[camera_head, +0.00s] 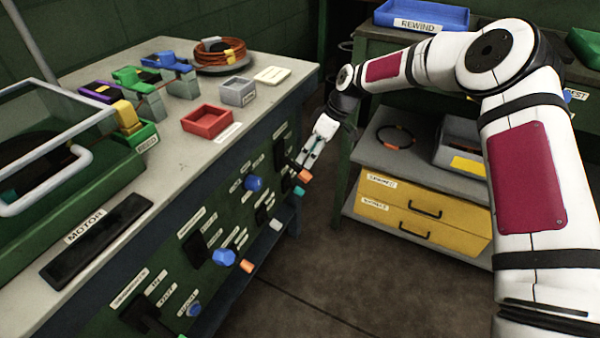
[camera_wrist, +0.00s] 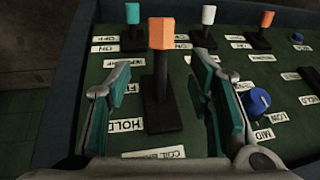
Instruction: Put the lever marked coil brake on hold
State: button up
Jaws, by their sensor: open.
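The lever marked coil brake has an orange handle (camera_wrist: 161,34) and a black stem on a black base. A partly cut-off "COIL BR..." label (camera_wrist: 160,154) lies on its near side, and a "HOLD" label (camera_wrist: 125,125) to its left. Another label left of the stem is mostly hidden by a finger. In the head view the orange handle (camera_head: 305,174) sticks out at the panel's far end. My gripper (camera_wrist: 164,72) is open, with its teal-padded fingers on either side of the stem in the picture, no contact visible. In the head view my gripper (camera_head: 313,155) is close to this handle.
Near it are a teal-handled lever (camera_wrist: 132,13), a white-handled lever (camera_wrist: 208,15) and another orange-handled lever (camera_wrist: 267,19). A blue knob (camera_wrist: 256,101) is to the right. The bench top (camera_head: 250,130) overhangs the panel. A yellow drawer unit (camera_head: 420,210) stands right of my gripper.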

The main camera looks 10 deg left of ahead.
aim_at(300, 169)
jog(key=b+x, duration=0.1)
jog(key=x, duration=0.7)
grip_shut()
